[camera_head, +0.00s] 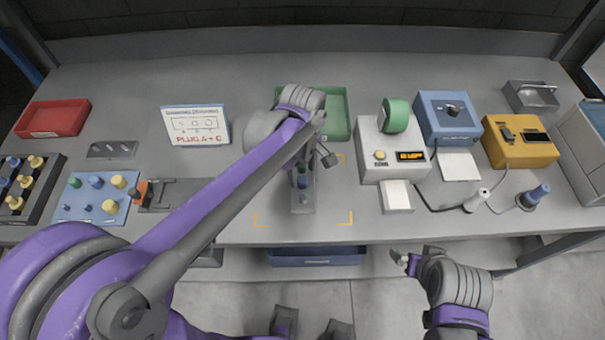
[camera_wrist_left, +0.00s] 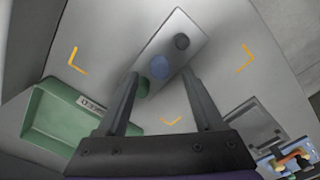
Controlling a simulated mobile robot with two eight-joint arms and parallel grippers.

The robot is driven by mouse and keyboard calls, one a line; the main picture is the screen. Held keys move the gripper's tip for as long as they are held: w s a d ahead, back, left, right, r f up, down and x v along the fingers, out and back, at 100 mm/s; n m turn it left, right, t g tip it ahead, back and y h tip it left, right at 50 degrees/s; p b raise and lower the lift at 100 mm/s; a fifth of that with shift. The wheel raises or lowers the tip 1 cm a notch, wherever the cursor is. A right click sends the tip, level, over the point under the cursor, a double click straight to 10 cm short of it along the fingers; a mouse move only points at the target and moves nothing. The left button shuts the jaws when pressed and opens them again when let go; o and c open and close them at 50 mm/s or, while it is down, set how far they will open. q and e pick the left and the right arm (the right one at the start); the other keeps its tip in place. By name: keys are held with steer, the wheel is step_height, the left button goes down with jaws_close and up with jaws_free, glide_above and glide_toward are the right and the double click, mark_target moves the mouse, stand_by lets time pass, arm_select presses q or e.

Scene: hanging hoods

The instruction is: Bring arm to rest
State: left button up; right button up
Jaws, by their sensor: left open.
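My left arm reaches in from the left over the middle of the table. Its gripper (camera_head: 318,157) is open above a small grey plate (camera_head: 302,202) inside yellow corner marks. In the left wrist view the two fingers (camera_wrist_left: 162,82) are spread and point at the plate (camera_wrist_left: 190,22). A green plug (camera_wrist_left: 142,88), a blue plug (camera_wrist_left: 160,67) and a dark plug (camera_wrist_left: 181,41) stand in a row on the plate. No plug is visibly gripped, though a finger partly covers the green one. My right gripper (camera_head: 404,261) is off the table's front edge; its jaw state is unclear.
A green tray (camera_head: 341,112) lies behind the plate. A white device (camera_head: 372,150), a blue device (camera_head: 447,118) and a yellow device (camera_head: 520,145) stand to the right. A sign (camera_head: 196,126), a plug board (camera_head: 75,205) and a red tray (camera_head: 52,119) are left. A blue bin (camera_head: 317,259) sits below the front edge.

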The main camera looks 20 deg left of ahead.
arm_select(q)
step_height(320, 180, up, 8)
steer(key=shift+r, duration=0.1)
steer(key=s+a+f+m+t, duration=0.1)
steer(key=s+a+f+m, duration=0.1)
steer(key=s+f+m, duration=0.1)
steer(key=s+a+f+m+t, duration=0.2)
steer(key=s+m, duration=0.3)
steer(key=s, duration=0.1)
steer(key=s+a+f+m+t, duration=0.2)
steer(key=s+f+m, duration=0.1)
steer(key=s+m, duration=0.1)
steer(key=shift+s+a+f+p, duration=0.3)
steer(key=shift+s+f, duration=0.05)
steer(key=shift+s, duration=0.2)
